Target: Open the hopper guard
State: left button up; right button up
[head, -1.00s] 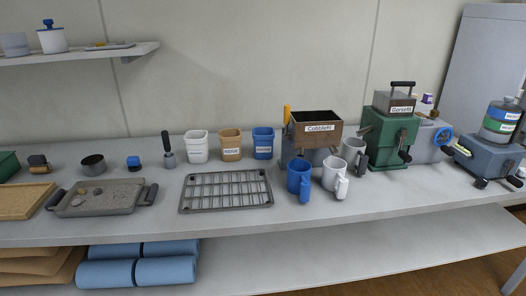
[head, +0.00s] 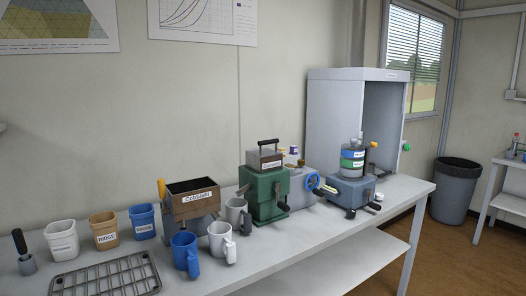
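A green machine (head: 265,193) stands on the bench in the head view. On its top sits a small brown-grey labelled box (head: 265,160) with a black handle (head: 268,143); it looks closed from above. To its left, a machine with an open-topped brown hopper (head: 190,198) holds dark material and carries a white label and an orange lever (head: 161,188). I cannot tell which part is the hopper guard. A blue-grey machine (head: 350,190) with stacked blue and green-banded containers (head: 352,160) stands to the right. Neither of my grippers is in view.
Blue (head: 185,252) and white (head: 220,241) mugs stand before the brown hopper, and a grey mug (head: 238,213) beside it. A wire rack (head: 105,277) and several labelled cups are at left. A grey cabinet (head: 335,110) stands behind.

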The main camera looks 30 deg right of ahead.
aim_at(275, 140)
jog(key=l+z, duration=0.1)
jog(key=l, duration=0.35)
jog(key=i+l+z, duration=0.1)
jog(key=l, duration=0.3)
jog(key=i+l, duration=0.1)
jog(key=l, duration=0.3)
jog(key=z, duration=0.05)
